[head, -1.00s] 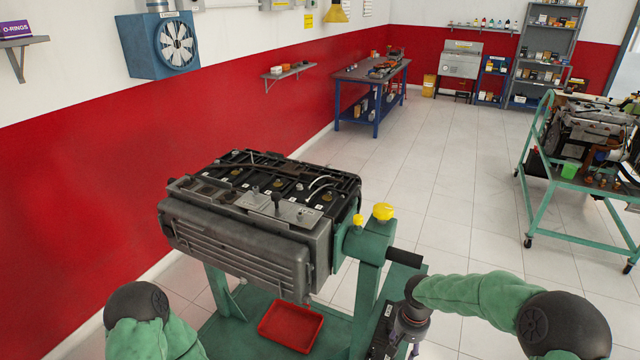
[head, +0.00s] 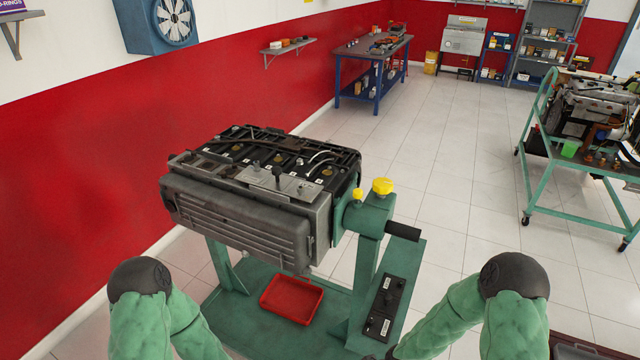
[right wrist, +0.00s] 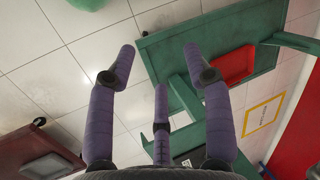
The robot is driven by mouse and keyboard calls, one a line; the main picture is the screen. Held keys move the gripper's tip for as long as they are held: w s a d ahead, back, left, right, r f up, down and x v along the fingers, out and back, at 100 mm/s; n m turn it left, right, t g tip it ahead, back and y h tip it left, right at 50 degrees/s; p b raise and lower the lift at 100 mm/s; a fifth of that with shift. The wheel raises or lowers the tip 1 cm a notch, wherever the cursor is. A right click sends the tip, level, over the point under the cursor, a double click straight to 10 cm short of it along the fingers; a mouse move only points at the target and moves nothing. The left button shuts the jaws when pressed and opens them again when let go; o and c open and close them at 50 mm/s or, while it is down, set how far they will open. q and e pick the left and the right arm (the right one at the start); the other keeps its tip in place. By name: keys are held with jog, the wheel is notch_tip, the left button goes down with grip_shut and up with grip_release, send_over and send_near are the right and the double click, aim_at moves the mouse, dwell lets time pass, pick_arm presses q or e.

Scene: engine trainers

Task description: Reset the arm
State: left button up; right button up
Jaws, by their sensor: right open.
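My right arm (head: 470,310) shows at the lower right of the head view, bent, with its gripper below the picture's edge. In the right wrist view my right gripper (right wrist: 158,62) is open, its purple fingers apart with nothing between them. It is apart from the green engine stand (right wrist: 205,50), which lies beyond it. My left arm (head: 150,310) shows at the lower left of the head view. My left gripper is out of view.
A grey engine (head: 250,215) is mounted on the stand, which also shows in the head view (head: 235,315). A red tray (head: 292,299) and a black control box (head: 385,308) are on the stand. Another engine trainer (head: 590,130) is at the right. Tiled floor between is clear.

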jog(key=s+a+f, duration=0.1)
jog(key=s+f, duration=0.1)
jog(key=s, duration=0.4)
jog(key=shift+s+f+m, duration=0.2)
jog(key=shift+s+m, duration=0.1)
dwell(0.3)
